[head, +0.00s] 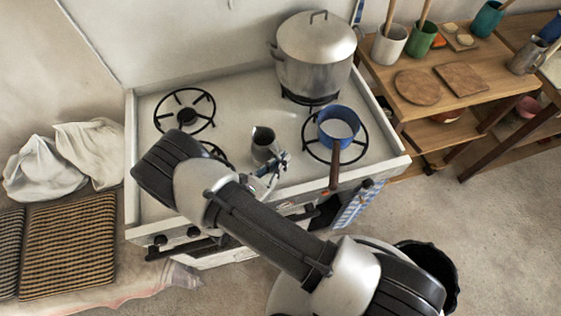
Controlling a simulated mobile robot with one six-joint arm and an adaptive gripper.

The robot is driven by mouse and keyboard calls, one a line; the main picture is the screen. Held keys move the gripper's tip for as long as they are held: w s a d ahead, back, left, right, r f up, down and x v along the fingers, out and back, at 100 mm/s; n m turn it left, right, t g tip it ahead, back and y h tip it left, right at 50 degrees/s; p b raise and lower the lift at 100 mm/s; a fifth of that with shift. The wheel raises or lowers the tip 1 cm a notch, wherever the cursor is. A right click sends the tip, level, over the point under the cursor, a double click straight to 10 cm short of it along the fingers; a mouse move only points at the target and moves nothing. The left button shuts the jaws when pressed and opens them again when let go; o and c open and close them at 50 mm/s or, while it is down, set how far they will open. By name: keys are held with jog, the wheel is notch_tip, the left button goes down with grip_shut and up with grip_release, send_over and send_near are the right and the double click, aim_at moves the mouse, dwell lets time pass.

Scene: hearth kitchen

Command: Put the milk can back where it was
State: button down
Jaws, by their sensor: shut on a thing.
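The milk can (262,148), a small grey metal can with a dark open mouth, is over the middle of the white stove top (247,98). My gripper (277,164) is at its near right side and is shut on it. The fingers are small in the view and partly hidden by my arm. I cannot tell whether the can's base touches the stove. A blue saucepan (338,124) with something white in it sits on the right front burner, its brown handle toward me.
A large lidded pot (313,58) stands at the back right of the stove. The back left burner (184,111) is bare. A wooden shelf (462,100) on the right holds cups and boards, with a metal jug (527,57) beyond. White cloth bundles (62,160) lie at left.

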jog(key=shift+r, duration=0.1)
jog(key=c, duration=1.8)
grip_release()
jog(key=shift+o, duration=0.2)
